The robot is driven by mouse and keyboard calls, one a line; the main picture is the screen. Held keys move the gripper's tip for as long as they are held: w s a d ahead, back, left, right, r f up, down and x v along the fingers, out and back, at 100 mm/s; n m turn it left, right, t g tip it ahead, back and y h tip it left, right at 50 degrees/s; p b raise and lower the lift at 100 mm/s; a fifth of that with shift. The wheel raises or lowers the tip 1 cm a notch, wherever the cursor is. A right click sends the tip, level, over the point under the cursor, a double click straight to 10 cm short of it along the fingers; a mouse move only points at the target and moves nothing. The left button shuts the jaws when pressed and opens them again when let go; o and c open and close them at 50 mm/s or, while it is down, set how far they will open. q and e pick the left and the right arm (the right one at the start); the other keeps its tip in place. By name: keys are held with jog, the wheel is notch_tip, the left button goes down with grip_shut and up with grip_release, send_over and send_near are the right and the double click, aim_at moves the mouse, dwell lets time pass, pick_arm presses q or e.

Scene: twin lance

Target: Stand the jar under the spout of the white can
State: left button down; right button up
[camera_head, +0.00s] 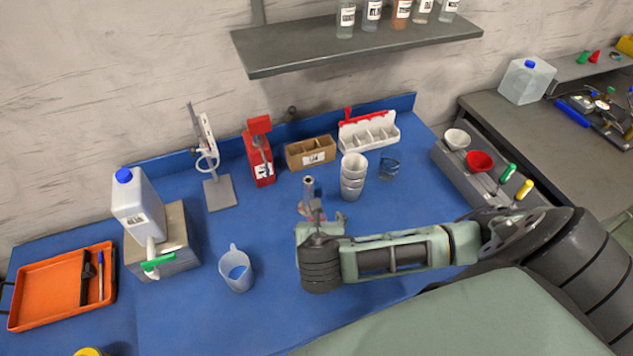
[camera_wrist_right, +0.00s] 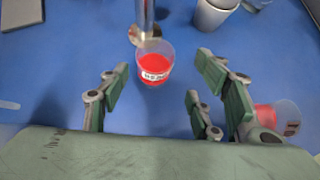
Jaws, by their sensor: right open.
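The white can (camera_head: 140,205) has a blue cap and stands on a grey block (camera_head: 178,258) at the left, its spout with a green tap (camera_head: 157,263) over the front edge. A pale, jug-like vessel (camera_head: 238,272) stands right of the spout, apart from it. In the right wrist view a clear, labelled jar with red contents (camera_wrist_right: 153,68) stands on the blue table by a metal post. Another red-filled jar (camera_wrist_right: 285,118) is partly hidden behind a finger. I cannot tell which is the task's jar. My right gripper (camera_head: 312,208) is open; its fingers (camera_wrist_right: 162,80) are spread and empty. My left gripper is out of view.
Stacked white cups (camera_head: 353,178) and a small glass (camera_head: 389,168) stand behind my right gripper. A clamp stand (camera_head: 220,192), red dispenser (camera_head: 259,160) and brown box (camera_head: 310,153) line the back. An orange tray (camera_head: 50,290) lies at the far left.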

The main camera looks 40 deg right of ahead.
jog(key=shift+a+p+x, duration=0.2)
jog(key=shift+p+x, duration=0.1)
jog(key=shift+x, duration=0.95)
jog(key=shift+a+p+x, duration=0.2)
jog(key=shift+p+x, duration=0.05)
jog(key=shift+x, duration=1.05)
jog(key=shift+f, duration=0.1)
jog(key=c, duration=1.1)
